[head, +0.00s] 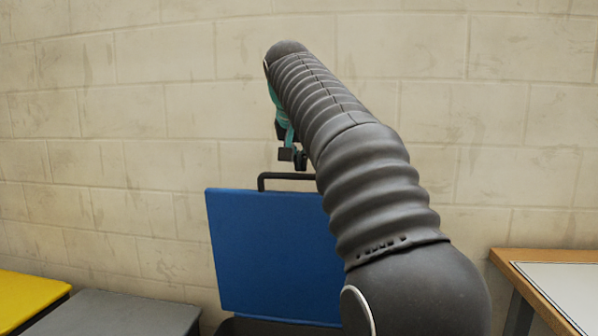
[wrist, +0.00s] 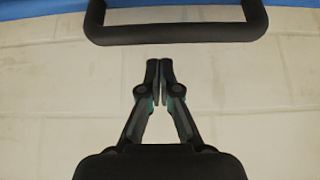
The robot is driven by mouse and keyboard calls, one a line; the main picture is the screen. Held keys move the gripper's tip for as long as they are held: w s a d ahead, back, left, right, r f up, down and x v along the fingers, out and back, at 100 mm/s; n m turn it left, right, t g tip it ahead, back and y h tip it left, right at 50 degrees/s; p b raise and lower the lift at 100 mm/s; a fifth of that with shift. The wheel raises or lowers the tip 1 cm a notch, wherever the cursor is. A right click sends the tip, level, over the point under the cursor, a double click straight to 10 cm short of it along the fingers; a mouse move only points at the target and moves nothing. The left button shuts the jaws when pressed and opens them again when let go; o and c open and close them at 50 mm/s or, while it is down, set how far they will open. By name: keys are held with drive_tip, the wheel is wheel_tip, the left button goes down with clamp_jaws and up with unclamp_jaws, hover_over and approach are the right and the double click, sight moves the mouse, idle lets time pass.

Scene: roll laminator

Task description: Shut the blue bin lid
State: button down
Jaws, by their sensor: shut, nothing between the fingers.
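The blue bin lid (head: 268,255) stands raised, nearly upright, in front of the wall in the head view. A dark bar handle (head: 285,175) sticks up from its top edge. My gripper (head: 292,155) is just above the handle, partly hidden behind my own arm. In the wrist view my gripper (wrist: 159,62) is shut and empty, with its fingertips together. The handle (wrist: 178,34) crosses the top of that view, apart from the fingertips, with a strip of the blue lid (wrist: 200,3) beyond it. My arm hides the lid's right part.
A yellow lid (head: 28,298) and a grey lid (head: 115,314) are low at the left. A wooden table (head: 550,256) with a white sheet (head: 568,290) stands at the right. A pale block wall (head: 150,120) closes the back.

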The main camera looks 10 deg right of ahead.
drive_tip(key=shift+s+a+f+b, duration=0.15)
drive_tip(key=shift+s+a, duration=0.1)
drive_tip(key=shift+s, duration=0.35)
drive_tip(key=shift+s+a+f+b, duration=0.15)
drive_tip(key=shift+s+a, duration=0.1)
drive_tip(key=shift+s, duration=0.35)
drive_tip(key=shift+s, duration=0.1)
